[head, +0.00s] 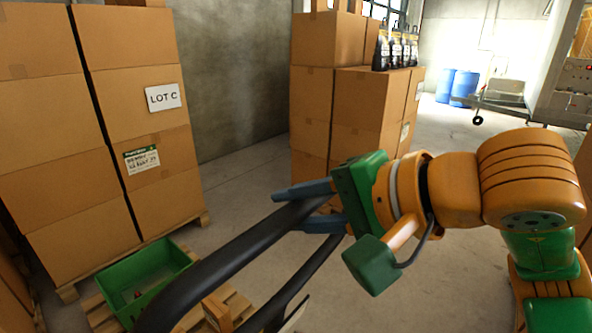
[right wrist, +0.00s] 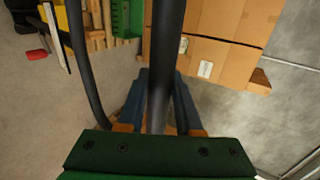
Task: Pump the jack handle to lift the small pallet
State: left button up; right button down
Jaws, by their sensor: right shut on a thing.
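The black jack handle (head: 222,260) is a loop with curved bars that runs from the lower left up to my right gripper (head: 284,209). The gripper's blue fingers are shut around the handle's upper bar. The bar also passes between the fingers in the right wrist view (right wrist: 165,60). The small wooden pallet (head: 98,314) lies at the lower left, carrying a green crate (head: 178,262) and a small wooden or cardboard piece. The handle hides part of the pallet, and I cannot tell its height off the floor. My left gripper is out of view.
Tall stacked cartons (head: 60,130) stand on a pallet at the left. More cartons (head: 362,110) with black bags on top stand at the back. Blue barrels (head: 463,86) are far right. Grey floor lies clear between. A red object (right wrist: 37,54) shows in the right wrist view.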

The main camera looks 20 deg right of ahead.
jog(key=shift+d, duration=0.1)
jog(key=w+a+r+p, duration=0.2)
jog(key=w+a+p, duration=0.7)
jog(key=w, duration=0.6)
jog(key=shift+a, duration=0.95)
